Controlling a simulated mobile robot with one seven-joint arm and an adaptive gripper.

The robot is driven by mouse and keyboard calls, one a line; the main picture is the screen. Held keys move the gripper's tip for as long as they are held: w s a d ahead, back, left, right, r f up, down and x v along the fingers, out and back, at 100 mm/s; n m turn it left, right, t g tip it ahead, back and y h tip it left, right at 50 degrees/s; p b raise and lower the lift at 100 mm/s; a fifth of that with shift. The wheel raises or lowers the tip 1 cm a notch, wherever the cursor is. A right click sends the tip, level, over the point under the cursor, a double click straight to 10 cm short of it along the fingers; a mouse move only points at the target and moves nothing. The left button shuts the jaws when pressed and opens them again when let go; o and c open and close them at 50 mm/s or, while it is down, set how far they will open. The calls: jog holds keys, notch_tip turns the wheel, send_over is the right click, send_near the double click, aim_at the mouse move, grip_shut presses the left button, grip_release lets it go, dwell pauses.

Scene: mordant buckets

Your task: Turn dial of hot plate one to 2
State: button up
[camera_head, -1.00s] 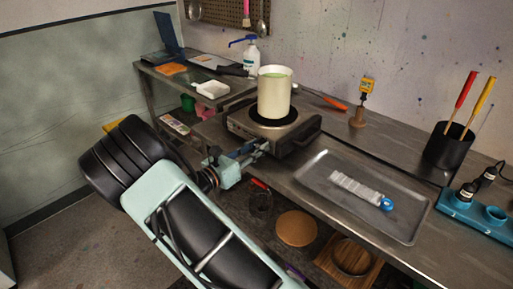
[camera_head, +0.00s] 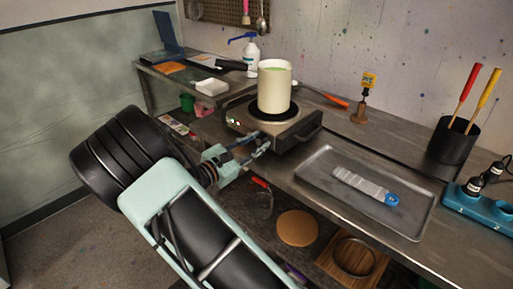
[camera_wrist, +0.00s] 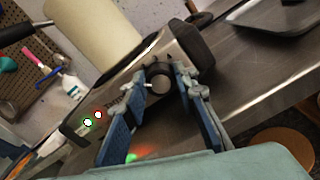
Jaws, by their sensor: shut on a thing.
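The hot plate (camera_head: 291,132) stands on the metal bench with a cream pot (camera_head: 274,87) on its burner. In the wrist view its dial (camera_wrist: 159,79) is a dark round knob with a grey face on the front panel (camera_wrist: 110,93). My gripper (camera_wrist: 161,84) is shut on the dial, one blue-padded finger on each side. In the head view my gripper (camera_head: 258,146) reaches the panel from the front left and hides the dial. I cannot read a number or pointer on the dial.
A metal tray (camera_head: 303,181) with a blue-ended strip lies right of the hot plate. A black cup (camera_head: 449,146) with red and yellow handles and a blue rack (camera_head: 472,208) stand farther right. A lower shelf with a round wooden disc (camera_head: 297,228) lies below the arm.

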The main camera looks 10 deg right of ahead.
jog(key=m+b, duration=0.2)
jog(key=m, duration=0.1)
jog(key=m+b, duration=0.2)
jog(key=shift+f, duration=0.3)
jog(key=shift+r+m+b, duration=0.1)
jog(key=shift+m+b, duration=0.95)
jog(key=shift+m, duration=0.15)
jog(key=o, duration=1.2)
jog(key=shift+r, duration=0.1)
jog(key=shift+c, duration=0.2)
jog(key=v, duration=1.2)
